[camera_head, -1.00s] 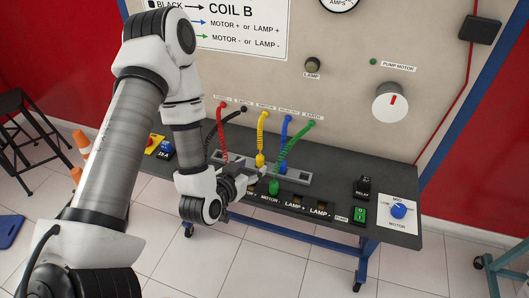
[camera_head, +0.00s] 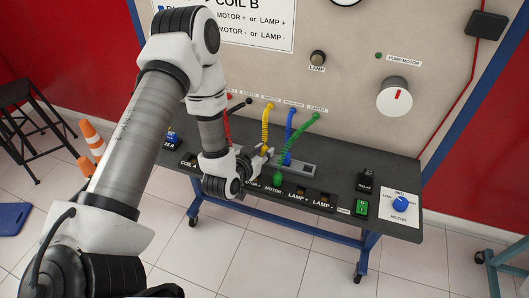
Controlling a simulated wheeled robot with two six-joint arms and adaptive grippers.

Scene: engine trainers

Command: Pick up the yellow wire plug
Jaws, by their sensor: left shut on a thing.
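The yellow wire (camera_head: 265,125) hangs from the upright panel. Its yellow plug (camera_head: 265,149) is at the fingertips of my left gripper (camera_head: 263,156), over the grey holder (camera_head: 303,170) on the black bench. My left gripper is shut on the yellow plug; the fingers hide part of it. I cannot tell whether the plug is still seated. My right gripper is not in view.
A blue plug (camera_head: 287,158) and a green plug (camera_head: 278,178) stand just right of my left gripper, with their wires close by. The red wire (camera_head: 227,127) is left of it. A relay (camera_head: 366,184) and a motor knob (camera_head: 400,203) are farther right on the bench.

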